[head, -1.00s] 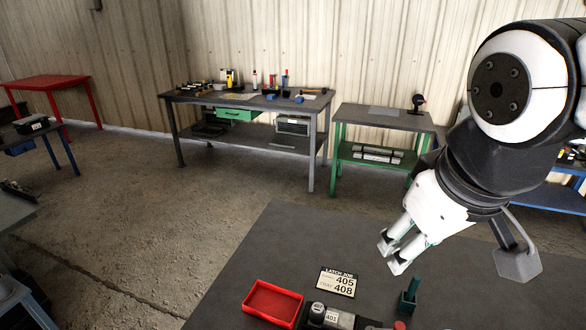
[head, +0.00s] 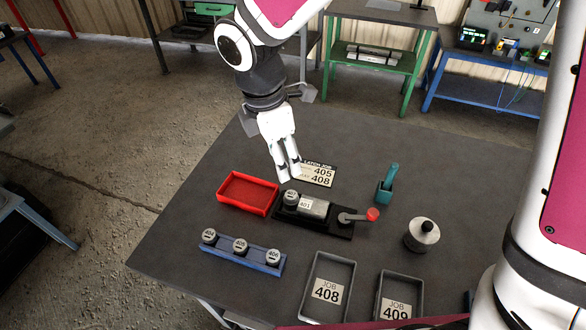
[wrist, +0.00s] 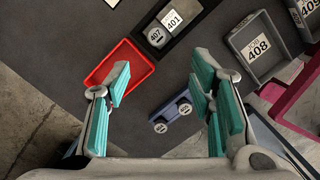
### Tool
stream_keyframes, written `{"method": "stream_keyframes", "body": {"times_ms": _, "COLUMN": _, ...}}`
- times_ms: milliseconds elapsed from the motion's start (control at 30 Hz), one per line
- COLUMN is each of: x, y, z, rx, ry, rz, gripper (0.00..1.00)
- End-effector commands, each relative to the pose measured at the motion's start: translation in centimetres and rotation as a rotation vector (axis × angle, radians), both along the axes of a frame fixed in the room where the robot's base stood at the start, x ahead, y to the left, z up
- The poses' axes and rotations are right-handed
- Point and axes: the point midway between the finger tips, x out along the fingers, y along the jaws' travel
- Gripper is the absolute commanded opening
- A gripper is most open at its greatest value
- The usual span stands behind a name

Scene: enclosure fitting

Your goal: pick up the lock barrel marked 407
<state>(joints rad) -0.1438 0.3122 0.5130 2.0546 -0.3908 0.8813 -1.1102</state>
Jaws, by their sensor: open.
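The lock barrel marked 407 (head: 291,197) is a small grey cylinder with its mark on top. It stands upright at the left end of a black fixture (head: 343,232), beside a grey part marked 401 (head: 316,208). In the wrist view the barrel (wrist: 156,38) is beyond the fingertips, near the top. My gripper (head: 289,175) is open and points downward, its tips close behind the barrel in the head view; their height over it is hard to judge. In the wrist view my gripper (wrist: 163,78) has nothing between its teal pads.
A red tray (head: 221,198) lies left of the fixture. A blue rack (head: 225,253) holds three similar barrels in front. Grey trays 408 (head: 311,309) and 409 (head: 381,300), a green holder (head: 384,193), a round grey weight (head: 421,240) and a crank (head: 352,217) stand nearby. A job card (head: 318,173) lies behind.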

Motion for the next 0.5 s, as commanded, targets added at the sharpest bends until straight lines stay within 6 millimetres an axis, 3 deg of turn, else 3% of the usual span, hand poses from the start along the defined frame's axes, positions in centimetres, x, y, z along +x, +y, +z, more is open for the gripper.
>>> {"method": "stream_keyframes", "body": {"times_ms": 300, "x": 0.3, "y": -0.7, "z": -5.4, "rx": -0.002, "ry": 0.005, "rz": 0.003, "gripper": 0.49}}
{"method": "stream_keyframes", "body": {"times_ms": 500, "x": 0.5, "y": -1.1, "z": -7.9, "rx": -0.002, "ry": 0.004, "rz": -0.001, "gripper": 0.49}}
